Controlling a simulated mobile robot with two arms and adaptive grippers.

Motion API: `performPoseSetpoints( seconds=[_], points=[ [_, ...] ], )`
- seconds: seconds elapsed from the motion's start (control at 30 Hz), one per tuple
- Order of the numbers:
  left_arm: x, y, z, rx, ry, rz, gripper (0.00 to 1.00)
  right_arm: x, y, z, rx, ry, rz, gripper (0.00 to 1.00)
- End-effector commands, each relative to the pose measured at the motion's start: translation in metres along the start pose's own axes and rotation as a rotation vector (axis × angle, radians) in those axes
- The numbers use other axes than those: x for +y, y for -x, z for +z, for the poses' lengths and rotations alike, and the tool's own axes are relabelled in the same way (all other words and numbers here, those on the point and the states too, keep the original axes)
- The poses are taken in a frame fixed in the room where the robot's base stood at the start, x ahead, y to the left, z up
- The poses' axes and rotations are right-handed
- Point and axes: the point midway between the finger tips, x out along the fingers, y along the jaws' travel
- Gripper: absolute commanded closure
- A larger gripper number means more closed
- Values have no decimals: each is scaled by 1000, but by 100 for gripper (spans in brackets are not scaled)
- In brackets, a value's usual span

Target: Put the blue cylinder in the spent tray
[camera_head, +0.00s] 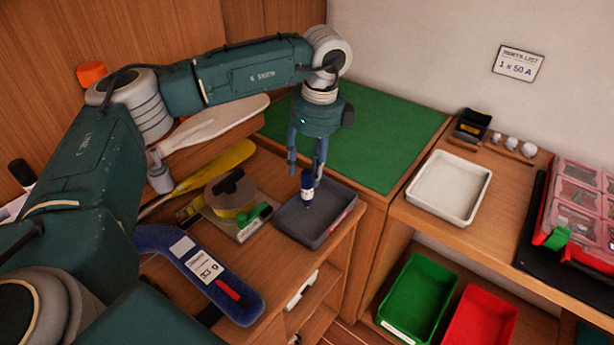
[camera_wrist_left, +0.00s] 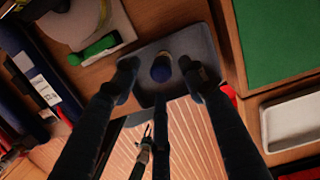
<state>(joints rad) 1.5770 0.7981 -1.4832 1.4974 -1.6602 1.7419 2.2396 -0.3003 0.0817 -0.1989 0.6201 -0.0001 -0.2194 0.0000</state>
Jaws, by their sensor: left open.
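The blue cylinder (camera_head: 307,190), with a pale band on its side, stands about upright in the dark grey tray (camera_head: 330,229) on the wooden bench. In the left wrist view the blue cylinder (camera_wrist_left: 161,69) shows end-on over the floor of the grey tray (camera_wrist_left: 197,41). My left gripper (camera_head: 305,174) points down above the tray, open, with its fingertips on either side of the cylinder's top. In the wrist view the left gripper (camera_wrist_left: 160,75) shows gaps between fingers and cylinder. No readable label tells which tray is the spent one. My right gripper is not in view.
A white tray (camera_head: 448,188) stands on the right bench, beside a red case (camera_head: 580,205). Green (camera_head: 415,299) and red (camera_head: 480,318) bins sit lower. A tape roll (camera_head: 232,194) and a blue sleeve-like object (camera_head: 200,270) lie left of the grey tray. The green mat (camera_head: 370,135) is clear.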

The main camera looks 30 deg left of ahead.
Motion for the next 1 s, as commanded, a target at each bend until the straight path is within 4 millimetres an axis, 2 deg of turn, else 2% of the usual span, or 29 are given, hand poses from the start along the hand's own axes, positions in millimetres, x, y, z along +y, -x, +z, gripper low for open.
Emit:
performPoseSetpoints(
  seconds=[0.2, 0.4, 0.6, 1.0],
  points=[
    [-1, 47, -1, 2, -1, -5, 57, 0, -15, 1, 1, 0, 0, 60],
    [-1, 78, -1, 1, -1, -3, 57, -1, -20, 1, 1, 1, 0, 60],
    [0, 89, 0, 0, -1, 0, 57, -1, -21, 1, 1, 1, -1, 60],
    [0, 89, 0, 0, -1, 0, 57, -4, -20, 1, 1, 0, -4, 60]
  ],
)
